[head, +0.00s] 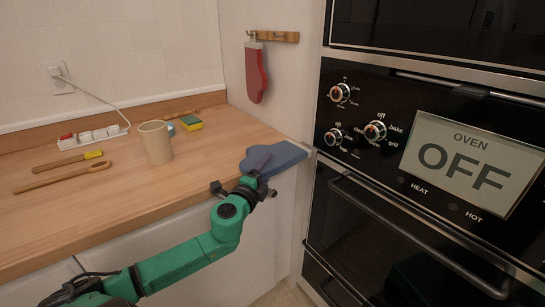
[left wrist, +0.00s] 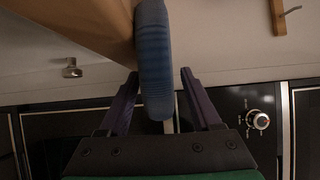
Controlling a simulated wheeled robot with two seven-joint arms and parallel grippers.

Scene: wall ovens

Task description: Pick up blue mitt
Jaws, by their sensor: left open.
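The blue mitt (head: 280,156) lies flat at the right front corner of the wooden counter, partly over its edge. In the left wrist view the mitt (left wrist: 153,50) shows edge-on as a thick blue band, its end between the fingers. My left gripper (head: 261,169) is at the mitt's near left side, with one purple finger over its top. In the left wrist view my left gripper (left wrist: 159,74) is open, one finger on each side of the mitt. The left finger looks close to the mitt; contact is unclear. My right gripper is not in view.
A red mitt (head: 255,72) hangs from a wooden wall rack (head: 277,36). A beige cup (head: 155,142), a sponge (head: 191,123), a power strip (head: 94,137) and wooden utensils (head: 75,177) are on the counter (head: 110,205). The oven (head: 400,215) stands close at right.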

